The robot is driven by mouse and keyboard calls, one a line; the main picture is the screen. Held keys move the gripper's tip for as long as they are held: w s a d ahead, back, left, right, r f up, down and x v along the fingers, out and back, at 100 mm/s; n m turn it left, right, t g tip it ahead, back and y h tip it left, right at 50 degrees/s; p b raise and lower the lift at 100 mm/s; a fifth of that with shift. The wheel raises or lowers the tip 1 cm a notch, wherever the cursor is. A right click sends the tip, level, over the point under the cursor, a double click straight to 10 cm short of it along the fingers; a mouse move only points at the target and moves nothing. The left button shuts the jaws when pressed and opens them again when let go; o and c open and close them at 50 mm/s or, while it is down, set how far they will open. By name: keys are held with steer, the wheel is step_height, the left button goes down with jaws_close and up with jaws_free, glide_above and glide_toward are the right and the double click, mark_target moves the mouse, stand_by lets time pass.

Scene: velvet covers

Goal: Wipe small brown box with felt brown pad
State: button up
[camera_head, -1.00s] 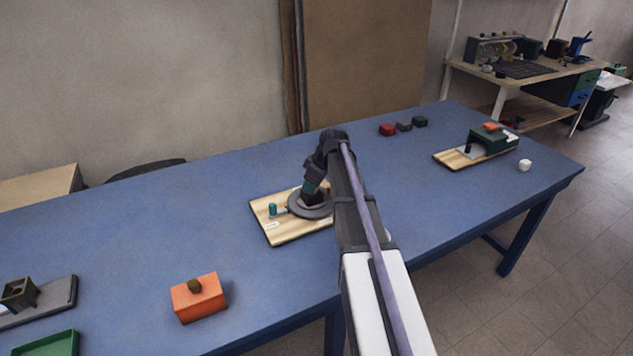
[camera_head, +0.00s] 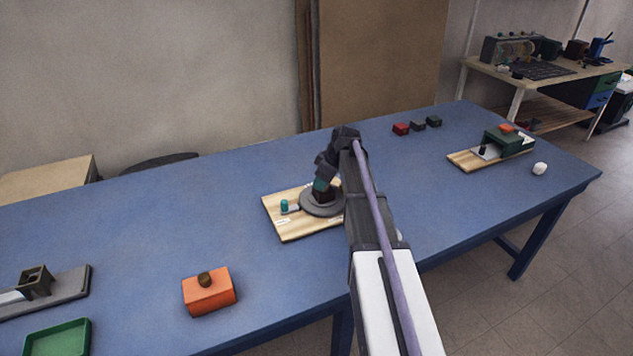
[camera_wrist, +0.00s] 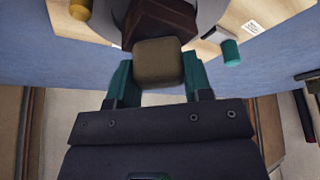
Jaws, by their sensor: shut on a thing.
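My gripper (camera_head: 322,186), with teal fingers, points down over a round grey disc (camera_head: 310,209) on a wooden board (camera_head: 287,228). In the wrist view, the fingers are shut on an olive-brown rounded block (camera_wrist: 160,65), which I take as the felt brown pad's grip. Right behind it is a dark brown block (camera_wrist: 150,22) over the disc; I cannot tell if it is part of the pad or a separate box. A small dark brown box (camera_head: 36,285) with an open top stands on a grey base at the far left.
An orange block (camera_head: 210,295) with a brown knob sits front left. A green tray (camera_head: 58,340) is in the left corner. Small red, grey and green blocks (camera_head: 400,128) stand at the back. A board with a green device (camera_head: 508,138) is right. Blue tabletop lies clear between.

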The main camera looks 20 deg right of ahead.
steer(key=shift+d+f, duration=0.1)
steer(key=shift+d, duration=1.55)
steer(key=shift+s+a, duration=0.15)
steer(key=shift+a, duration=3.1)
step_height(320, 180, up, 6)
steer(key=p, duration=0.5)
steer(key=shift+p, duration=0.4)
steer(key=shift+d, duration=0.1)
